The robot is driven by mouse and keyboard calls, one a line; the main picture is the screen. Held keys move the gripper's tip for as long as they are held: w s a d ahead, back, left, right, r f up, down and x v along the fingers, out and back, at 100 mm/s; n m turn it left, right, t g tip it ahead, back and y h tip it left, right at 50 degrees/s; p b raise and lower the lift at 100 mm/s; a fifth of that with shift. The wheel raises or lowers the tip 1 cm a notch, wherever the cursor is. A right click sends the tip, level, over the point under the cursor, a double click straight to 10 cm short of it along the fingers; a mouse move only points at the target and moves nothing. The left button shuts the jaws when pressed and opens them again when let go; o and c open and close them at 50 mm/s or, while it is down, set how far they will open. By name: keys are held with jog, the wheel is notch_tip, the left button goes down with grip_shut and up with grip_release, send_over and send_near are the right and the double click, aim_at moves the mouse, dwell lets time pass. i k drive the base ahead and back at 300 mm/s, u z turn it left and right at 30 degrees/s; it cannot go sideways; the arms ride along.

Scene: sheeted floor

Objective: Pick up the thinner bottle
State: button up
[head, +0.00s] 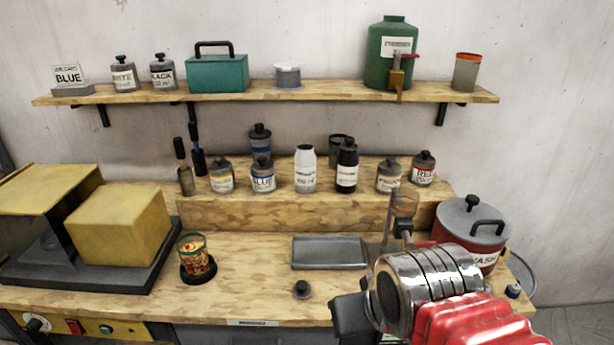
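Several capped bottles stand upright on the raised wooden step. A white bottle (305,168) and a black bottle (346,167) stand side by side in the middle, both with small labels I cannot read. A grey bottle (389,175) with a pale label stands to their right. I cannot tell from the labels which is the thinner. My gripper (352,318) shows as a dark part at the lower right, beside my silver and red arm. It is low in front of the bench, well apart from the bottles. Its fingers cannot be made out.
A blue-labelled bottle (263,178) and a red-labelled bottle (423,168) flank the middle ones. A grey tray (329,253) lies in front of the step. A wash pot (470,233) stands right, a decorated can (196,259) left. Bench front around the small black knob is clear.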

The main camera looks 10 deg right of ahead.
aim_at(304, 157)
jog(key=u, duration=0.35)
jog(key=k, duration=0.75)
jog(key=u, duration=0.5)
jog(key=k, duration=0.5)
jog(key=u, duration=0.5)
jog(key=i, duration=2.05)
jog(key=z, duration=1)
jog(key=i, duration=0.45)
jog(key=z, duration=0.2)
